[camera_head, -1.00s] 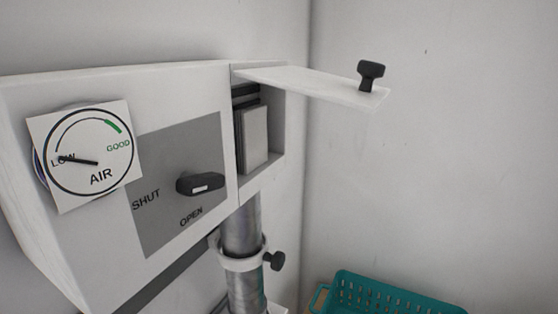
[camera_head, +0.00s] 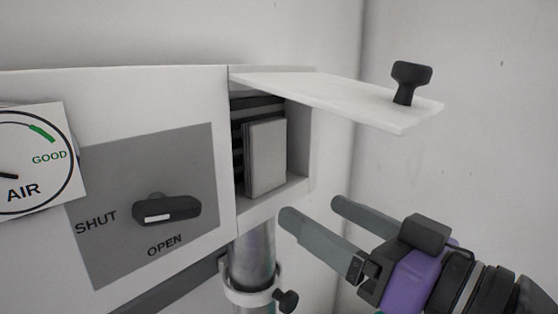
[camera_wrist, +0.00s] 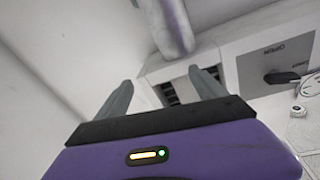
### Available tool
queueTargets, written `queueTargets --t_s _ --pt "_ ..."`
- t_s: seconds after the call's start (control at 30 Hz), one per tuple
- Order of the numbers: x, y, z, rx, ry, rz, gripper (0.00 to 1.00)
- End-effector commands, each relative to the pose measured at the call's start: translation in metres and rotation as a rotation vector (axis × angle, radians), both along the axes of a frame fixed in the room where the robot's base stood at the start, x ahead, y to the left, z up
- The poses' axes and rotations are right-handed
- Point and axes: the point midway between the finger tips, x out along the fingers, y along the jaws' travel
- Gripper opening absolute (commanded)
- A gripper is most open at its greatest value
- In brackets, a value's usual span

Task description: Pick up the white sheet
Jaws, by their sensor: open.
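The white sheet (camera_head: 266,157) is an off-white upright panel standing in an open compartment at the right end of the white wall cabinet. Dark slots show behind and to the left of it. My gripper (camera_head: 308,206) is in the head view, below and to the right of the compartment, with its two grey fingers apart and nothing between them. The fingers point left toward the compartment and do not touch the sheet. In the wrist view the open fingers (camera_wrist: 160,95) frame the compartment opening (camera_wrist: 180,90); I cannot make out the sheet clearly there.
A raised white flap (camera_head: 340,98) with a black knob (camera_head: 411,82) juts out above the compartment. A grey panel with a black handle (camera_head: 168,210) is to the left, beside an air gauge (camera_head: 30,160). A metal pipe (camera_head: 253,262) runs below the cabinet. The right wall is plain.

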Motion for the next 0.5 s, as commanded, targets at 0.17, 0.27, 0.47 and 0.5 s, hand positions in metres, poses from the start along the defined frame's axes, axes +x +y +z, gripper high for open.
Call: queueTargets --t_s 0.17,0.27,0.47,0.5 --pt "-0.017 0.015 0.043 -0.103 -0.074 0.087 0.80" --pt "-0.025 0.019 0.056 -0.148 -0.097 0.116 0.80" --pt "-0.030 0.026 0.065 -0.187 -0.113 0.139 0.80" --pt "-0.028 0.028 0.065 -0.188 -0.113 0.140 0.80"
